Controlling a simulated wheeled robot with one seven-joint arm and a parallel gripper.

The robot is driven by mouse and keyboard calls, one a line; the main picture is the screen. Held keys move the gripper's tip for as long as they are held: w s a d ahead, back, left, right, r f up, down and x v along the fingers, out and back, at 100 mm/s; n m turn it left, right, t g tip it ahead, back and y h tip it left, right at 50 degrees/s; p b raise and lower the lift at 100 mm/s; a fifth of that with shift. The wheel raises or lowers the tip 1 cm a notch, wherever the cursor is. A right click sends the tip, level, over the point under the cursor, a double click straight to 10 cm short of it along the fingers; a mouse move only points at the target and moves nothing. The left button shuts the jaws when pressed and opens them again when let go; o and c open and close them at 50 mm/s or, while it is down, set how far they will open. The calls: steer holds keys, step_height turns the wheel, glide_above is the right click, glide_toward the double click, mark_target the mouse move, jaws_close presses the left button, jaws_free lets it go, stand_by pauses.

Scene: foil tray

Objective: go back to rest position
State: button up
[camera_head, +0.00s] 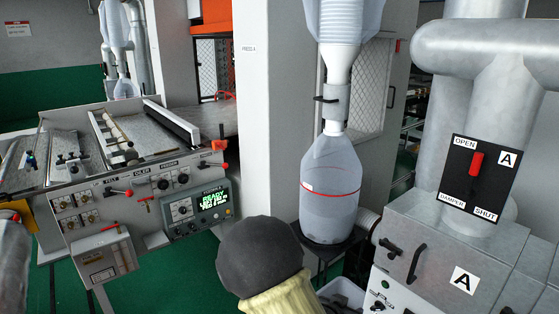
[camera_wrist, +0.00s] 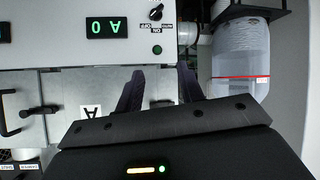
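My gripper (camera_wrist: 158,88) shows in the wrist view. Its two dark fingers stand apart with nothing held between them. They are in front of a pale machine panel (camera_wrist: 75,50) with green display characters, a knob and a button. I cannot tell the exact distance from the fingertips to the panel. I do not make out my gripper in the head view.
A clear bag with a red band (camera_head: 330,190) hangs under a duct, right of the fingers in the wrist view (camera_wrist: 240,60). A grey cabinet (camera_head: 440,250) and damper plate (camera_head: 480,178) stand right. A console (camera_head: 130,200) stands left; green floor (camera_head: 190,265) shows between.

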steer(key=s+a+r+n+g+y, duration=0.1)
steer(key=s+r+n+g+y, duration=0.1)
steer(key=s, duration=0.5)
steer(key=s+a+r+n+g+y, duration=0.2)
steer(key=s+r+n+g+y, duration=0.1)
steer(key=s, duration=0.5)
step_height(320, 180, up, 2)
steer(key=n+y, duration=0.1)
steer(key=y, duration=0.2)
steer(key=shift+s+r+n, duration=0.2)
steer(key=shift+s+n, duration=0.1)
steer(key=shift+n, duration=0.1)
